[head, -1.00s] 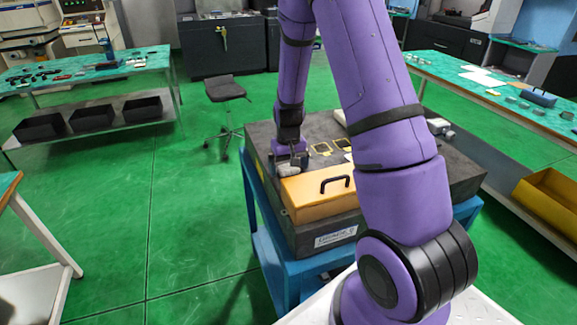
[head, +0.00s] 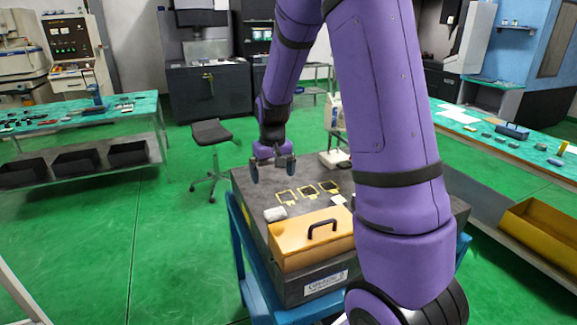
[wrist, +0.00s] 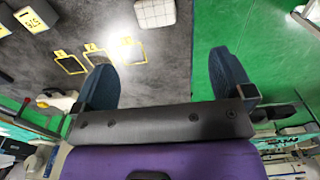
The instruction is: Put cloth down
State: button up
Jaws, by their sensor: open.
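The cloth (head: 275,214), a small pale folded pad, lies on the dark granite slab (head: 255,190) near its left edge, just behind the orange case. It also shows at the top of the wrist view (wrist: 155,13). My gripper (head: 272,172) is open and empty, raised above the slab's back left corner and apart from the cloth. In the wrist view its two dark blue fingers (wrist: 165,85) stand wide apart with nothing between them.
The orange case (head: 300,240) with a black handle sits at the slab's front. Several yellow outlined squares (head: 308,190) lie behind it. A stool (head: 211,133) stands left of the slab. Green-topped benches (head: 60,118) flank the room, with open green floor between.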

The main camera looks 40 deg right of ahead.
jog(key=s+a+r+n+t, duration=0.1)
jog(key=s+a+r+t, duration=0.1)
jog(key=s+a+r, duration=0.5)
jog(key=s+a+r+n+t, duration=0.1)
jog(key=s+a+r+t, duration=0.15)
jog(key=s+r, duration=0.75)
jog(key=s+a+r+n, duration=0.1)
jog(key=s+a+r, duration=0.1)
jog(key=s, duration=0.7)
jog(key=shift+a+r, duration=0.35)
jog(key=shift+r, duration=0.35)
jog(key=shift+w+t, duration=0.15)
jog(key=shift+t, duration=0.1)
